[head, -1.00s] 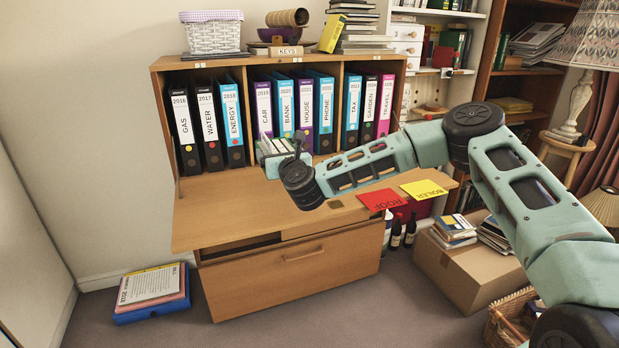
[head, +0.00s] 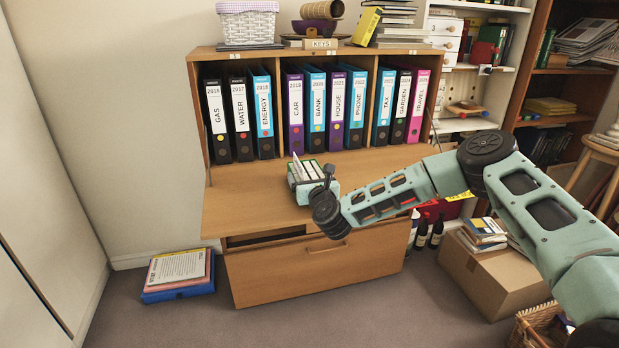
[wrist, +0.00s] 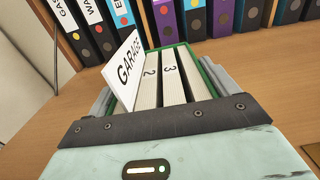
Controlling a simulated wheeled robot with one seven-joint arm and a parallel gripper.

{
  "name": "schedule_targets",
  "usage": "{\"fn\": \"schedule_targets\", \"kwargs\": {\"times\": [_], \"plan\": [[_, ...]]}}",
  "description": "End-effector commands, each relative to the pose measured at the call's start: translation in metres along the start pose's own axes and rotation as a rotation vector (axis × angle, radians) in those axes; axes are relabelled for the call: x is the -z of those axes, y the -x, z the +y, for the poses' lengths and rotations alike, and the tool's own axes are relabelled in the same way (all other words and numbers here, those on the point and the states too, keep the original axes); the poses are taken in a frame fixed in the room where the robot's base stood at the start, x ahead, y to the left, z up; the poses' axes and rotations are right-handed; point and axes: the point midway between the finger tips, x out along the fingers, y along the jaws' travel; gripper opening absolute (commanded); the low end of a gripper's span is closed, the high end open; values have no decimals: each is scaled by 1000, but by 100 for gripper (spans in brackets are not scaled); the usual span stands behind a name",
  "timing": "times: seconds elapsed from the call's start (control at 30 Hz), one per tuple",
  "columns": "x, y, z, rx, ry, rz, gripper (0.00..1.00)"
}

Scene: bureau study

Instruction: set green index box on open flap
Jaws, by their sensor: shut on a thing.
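The green index box (head: 305,172) holds white cards, with a raised divider reading GARAGE at its left side. It also shows in the wrist view (wrist: 206,71), in front of the binders. My gripper (head: 318,182) is shut on the box; in the wrist view its fingers lie along the box's two sides. The open flap (head: 240,200) is the wooden desk surface of the bureau, lying level in front of the binders. The box is over the flap's middle. I cannot tell whether its underside touches the flap, as my gripper hides part of it.
Several labelled binders (head: 338,105) stand upright in the compartments behind the flap. The flap's left part is clear. A drawer front (head: 310,268) is below. A blue tray with papers (head: 178,292) lies on the floor at left; a cardboard box (head: 495,275) stands at right.

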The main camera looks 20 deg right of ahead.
Motion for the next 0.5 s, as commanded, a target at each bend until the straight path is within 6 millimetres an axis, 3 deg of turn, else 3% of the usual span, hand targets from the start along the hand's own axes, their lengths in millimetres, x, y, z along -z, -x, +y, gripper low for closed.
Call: {"fn": "schedule_targets", "kwargs": {"times": [0.2,0.23,0.27,0.5], "plan": [[2,0,0,0,-1,-3,46],[3,0,0,0,0,1,92],[2,0,0,0,0,1,100],[2,0,0,0,0,1,100]]}}
